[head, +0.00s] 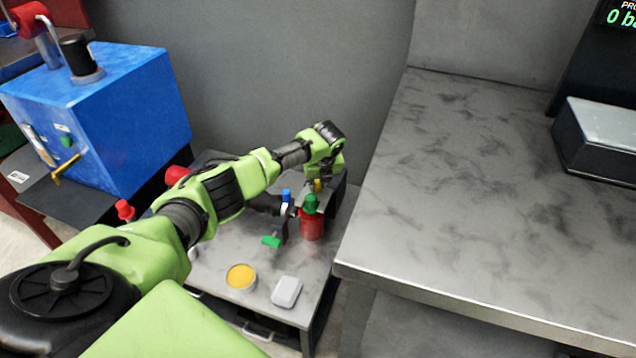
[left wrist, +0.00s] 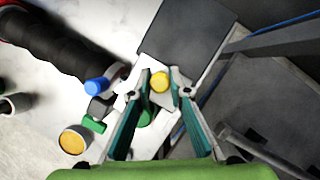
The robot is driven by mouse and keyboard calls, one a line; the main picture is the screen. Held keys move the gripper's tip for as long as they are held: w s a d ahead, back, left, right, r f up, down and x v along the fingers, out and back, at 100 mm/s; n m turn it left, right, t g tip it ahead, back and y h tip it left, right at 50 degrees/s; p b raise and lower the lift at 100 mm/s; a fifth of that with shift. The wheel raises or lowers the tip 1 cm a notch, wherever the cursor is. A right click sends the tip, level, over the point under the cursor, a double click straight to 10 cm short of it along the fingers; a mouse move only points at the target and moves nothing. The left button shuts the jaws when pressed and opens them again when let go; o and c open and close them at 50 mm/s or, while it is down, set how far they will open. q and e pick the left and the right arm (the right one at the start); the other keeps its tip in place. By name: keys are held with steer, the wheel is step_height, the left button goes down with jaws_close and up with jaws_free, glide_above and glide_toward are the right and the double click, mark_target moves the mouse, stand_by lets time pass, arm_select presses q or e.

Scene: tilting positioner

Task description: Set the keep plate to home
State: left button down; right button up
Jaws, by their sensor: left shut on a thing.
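My left gripper (left wrist: 161,80) reaches down at the far end of the small bench, its teal fingers on both sides of a round yellow knob (left wrist: 160,83). It is shut on that knob, which also shows as a bit of yellow in the head view (head: 317,185). Just beyond the fingertips in the left wrist view is a flat dark grey plate (left wrist: 187,38). I cannot tell for sure that it is the keep plate, nor its tilt. My arm and gripper hide part of the positioner in the head view. My right gripper is not in view.
Close to the gripper stand a red bottle with a green cap (head: 312,222), a blue knob (head: 286,195) and a green handle (head: 271,241). A yellow-topped tin (head: 241,276) and a white box (head: 286,291) sit nearer. A higher grey counter (head: 450,200) stands at right, a blue box (head: 120,115) at left.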

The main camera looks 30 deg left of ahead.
mark_target(321, 203)
arm_select(q)
steer(key=c, duration=1.9)
jaws_free()
steer(key=shift+s+f, duration=0.1)
steer(key=shift+s, duration=0.2)
steer(key=shift+w, duration=0.1)
steer(key=shift+d+r, duration=0.2)
steer(key=shift+r, duration=0.45)
steer(key=v, duration=1.1)
steer(key=shift+f, duration=0.15)
